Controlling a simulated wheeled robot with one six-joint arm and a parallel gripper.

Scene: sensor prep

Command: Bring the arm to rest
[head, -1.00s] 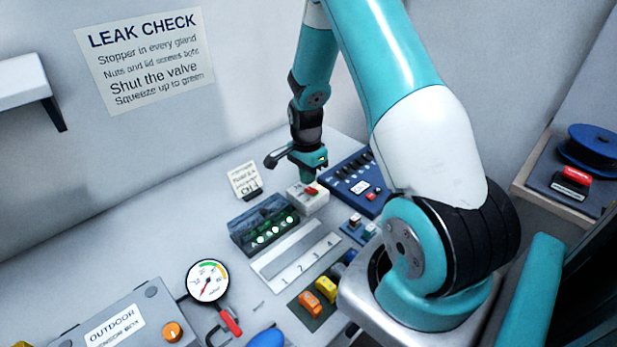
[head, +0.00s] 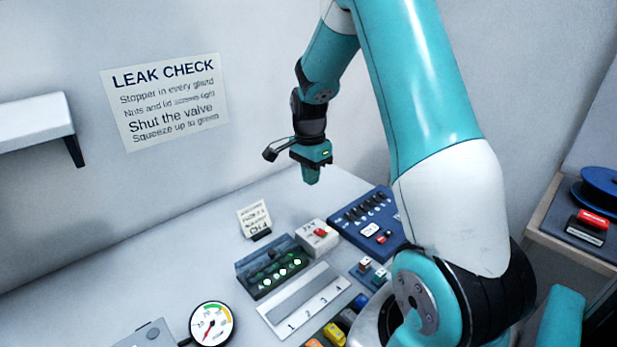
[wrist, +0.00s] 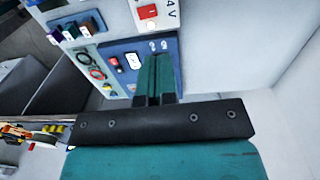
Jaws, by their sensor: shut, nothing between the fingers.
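My gripper (head: 311,175) hangs at the end of my teal arm, pointing down, above the back of the workbench (head: 200,245). It is shut and holds nothing. It is clear of the bench and of the devices below it. In the wrist view my closed fingers (wrist: 155,80) point toward a blue panel (wrist: 125,62) and the white 24 V box with a red switch (wrist: 150,12), and appear apart from them.
The white box with the red switch (head: 318,236), the blue tool panel (head: 362,215), a case with green lights (head: 270,268), a numbered strip (head: 305,300) and a pressure gauge (head: 211,323) stand on the bench. A wall shelf (head: 35,122) is at left. A side table (head: 550,225) is at right.

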